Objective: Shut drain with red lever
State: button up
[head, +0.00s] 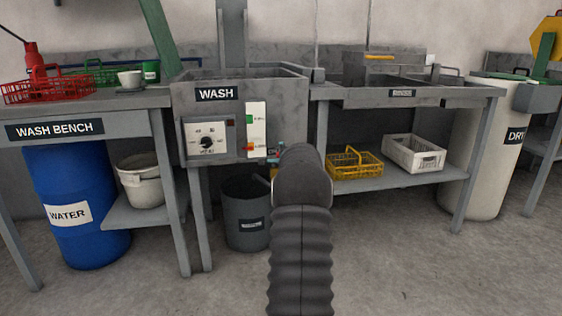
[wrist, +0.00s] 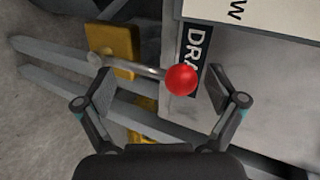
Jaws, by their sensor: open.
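In the wrist view, a lever with a round red knob (wrist: 181,80) on a thin metal rod lies between the two fingers of my gripper (wrist: 160,92). The knob is nearer the right finger. The fingers are apart, and I see no contact with the lever. The rod runs left to a yellow block (wrist: 112,50). A dark label (wrist: 192,55) beside the knob reads "DRA", partly covered. In the head view, my arm hides the lever, and only a bit of my gripper (head: 277,153) shows at the lower right of the grey WASH tank (head: 288,117).
A dark bucket (head: 245,222) stands on the floor under the tank. A yellow basket (head: 354,165) and a white crate (head: 413,154) sit on the low shelf to the right. The wash bench (head: 128,124) with a blue water barrel (head: 80,180) is at the left. The front floor is clear.

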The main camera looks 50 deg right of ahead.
jog(key=v, duration=1.2)
jog(key=shift+f, duration=0.1)
